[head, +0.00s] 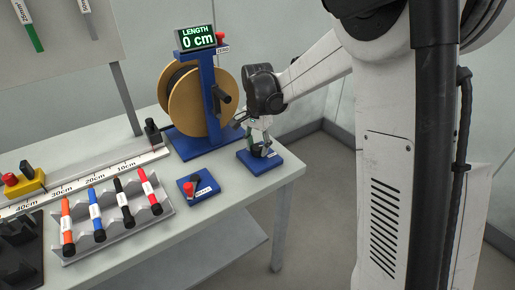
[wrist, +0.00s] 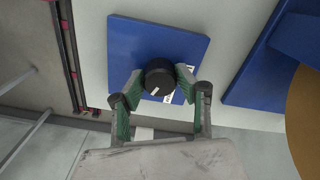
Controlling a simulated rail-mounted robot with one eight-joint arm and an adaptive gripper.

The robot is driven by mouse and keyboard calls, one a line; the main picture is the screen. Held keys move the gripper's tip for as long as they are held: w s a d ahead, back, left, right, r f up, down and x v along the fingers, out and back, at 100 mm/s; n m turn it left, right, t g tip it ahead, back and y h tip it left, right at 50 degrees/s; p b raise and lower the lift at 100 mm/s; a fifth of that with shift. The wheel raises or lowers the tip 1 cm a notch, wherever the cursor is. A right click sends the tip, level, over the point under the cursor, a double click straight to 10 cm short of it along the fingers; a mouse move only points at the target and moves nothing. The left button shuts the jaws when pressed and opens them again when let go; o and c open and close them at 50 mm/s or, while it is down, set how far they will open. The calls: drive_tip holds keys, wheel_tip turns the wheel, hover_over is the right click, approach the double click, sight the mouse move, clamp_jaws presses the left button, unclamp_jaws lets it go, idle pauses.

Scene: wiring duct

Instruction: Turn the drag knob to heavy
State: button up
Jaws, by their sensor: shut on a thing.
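The drag knob (wrist: 158,77) is a round black knob with a white pointer line, seen from above in the wrist view. It sits on a blue square plate (wrist: 135,40) with white labels beside the knob. In the head view the blue plate (head: 275,164) lies near the table's right corner, and my gripper mostly hides the knob. My gripper (wrist: 160,80) has its green-padded fingers on either side of the knob, shut on it. In the head view my gripper (head: 261,144) reaches down onto the plate. The label text is too small to read.
A cable spool on a blue stand (head: 206,100) stands just left of my gripper, under a display reading 0 cm (head: 196,38). A small blue box with a red-capped lever (head: 198,187) sits front left. Several coloured markers (head: 97,218) lie in a rack further left.

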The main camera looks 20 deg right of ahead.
drive_tip(key=shift+m, duration=0.6)
drive_tip(key=o, duration=1.1)
drive_tip(key=shift+o, duration=0.2)
